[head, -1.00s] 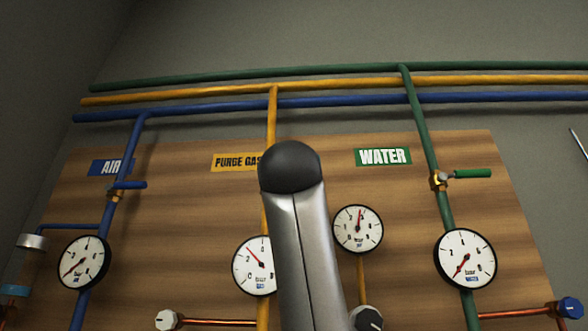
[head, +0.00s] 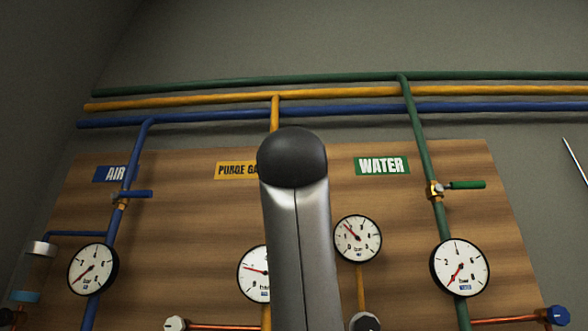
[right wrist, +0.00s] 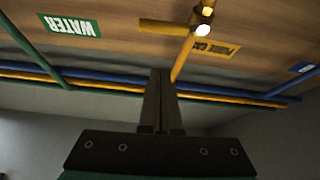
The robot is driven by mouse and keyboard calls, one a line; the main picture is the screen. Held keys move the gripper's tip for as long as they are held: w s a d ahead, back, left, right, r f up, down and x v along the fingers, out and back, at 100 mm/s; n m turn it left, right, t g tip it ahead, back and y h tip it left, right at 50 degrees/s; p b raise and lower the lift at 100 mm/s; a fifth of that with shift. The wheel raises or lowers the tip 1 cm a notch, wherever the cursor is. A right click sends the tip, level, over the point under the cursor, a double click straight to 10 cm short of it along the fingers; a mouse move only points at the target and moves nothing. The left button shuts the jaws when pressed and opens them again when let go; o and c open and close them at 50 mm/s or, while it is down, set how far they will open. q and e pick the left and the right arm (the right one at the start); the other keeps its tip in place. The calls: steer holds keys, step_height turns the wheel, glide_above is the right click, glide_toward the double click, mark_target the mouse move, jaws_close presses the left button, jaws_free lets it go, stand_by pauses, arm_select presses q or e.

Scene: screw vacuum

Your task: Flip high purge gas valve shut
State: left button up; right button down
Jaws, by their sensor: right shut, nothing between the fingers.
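The yellow purge gas valve handle (right wrist: 165,27) shows in the right wrist view, joined to a brass valve body (right wrist: 203,18) on the yellow pipe (right wrist: 184,60). The handle lies crosswise to the pipe. My right gripper (right wrist: 160,72) is shut and empty, with its fingertips pointing toward the board near the pipe and apart from the handle in the picture. In the head view, one of my arm links hides this valve and part of the PURGE GAS label (head: 236,170). My left gripper is not in view.
The AIR valve's blue handle (head: 137,194) and the WATER valve's green handle (head: 467,185) flank the purge line. Round gauges (head: 358,238) and (head: 460,267) stick out from the wooden board (head: 400,205). Green, yellow and blue pipes run across above it.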

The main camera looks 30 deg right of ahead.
steer(key=b+v, duration=0.1)
steer(key=v, duration=0.3)
stand_by(0.7)
